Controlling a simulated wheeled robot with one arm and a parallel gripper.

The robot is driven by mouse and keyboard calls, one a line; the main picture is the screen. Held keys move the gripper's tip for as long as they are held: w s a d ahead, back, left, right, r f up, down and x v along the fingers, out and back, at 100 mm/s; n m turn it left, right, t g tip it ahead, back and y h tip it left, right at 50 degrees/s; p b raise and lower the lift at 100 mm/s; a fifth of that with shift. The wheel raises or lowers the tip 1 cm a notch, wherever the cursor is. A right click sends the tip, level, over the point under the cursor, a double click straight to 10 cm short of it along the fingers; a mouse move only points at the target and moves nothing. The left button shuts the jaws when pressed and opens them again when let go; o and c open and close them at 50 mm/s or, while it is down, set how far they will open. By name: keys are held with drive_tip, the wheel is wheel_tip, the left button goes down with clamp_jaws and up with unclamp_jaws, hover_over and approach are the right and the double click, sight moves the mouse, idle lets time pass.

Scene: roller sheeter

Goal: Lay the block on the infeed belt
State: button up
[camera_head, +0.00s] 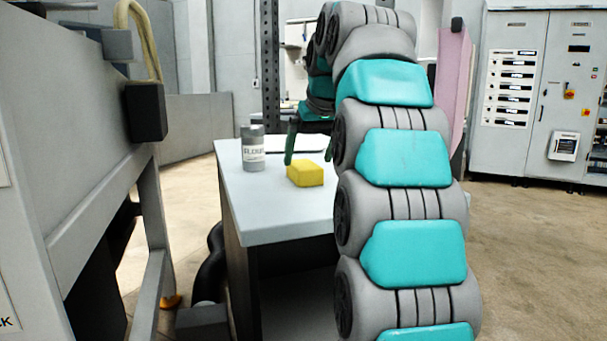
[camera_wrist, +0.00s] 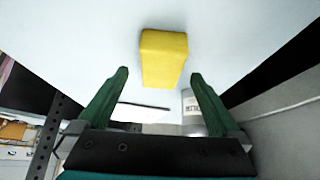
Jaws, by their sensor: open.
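The yellow block (camera_head: 305,173) lies on the light table top (camera_head: 270,213) in the head view. In the wrist view the block (camera_wrist: 163,58) sits beyond the fingertips, roughly centred between them. My gripper (camera_wrist: 158,75) is open and empty, with its two green fingers spread apart. In the head view my gripper (camera_head: 308,150) hangs above the table close to the block, partly hidden by my arm. No infeed belt can be clearly made out; a large grey machine (camera_head: 60,130) fills the left side of the head view.
A grey canister (camera_head: 253,150) with a white label stands on the table left of the block; it also shows in the wrist view (camera_wrist: 193,112). A thin dark-edged flat item (camera_head: 297,143) lies behind the block. Electrical cabinets (camera_head: 520,90) stand at the back right.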

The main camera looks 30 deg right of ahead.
sight(301, 178)
drive_tip(key=x, duration=0.4)
drive_tip(key=shift+w+f, duration=0.2)
drive_tip(key=shift+w, duration=0.25)
drive_tip(key=shift+c, duration=0.2)
drive_tip(key=c, duration=1.5)
clamp_jaws()
drive_tip(key=shift+r, duration=0.2)
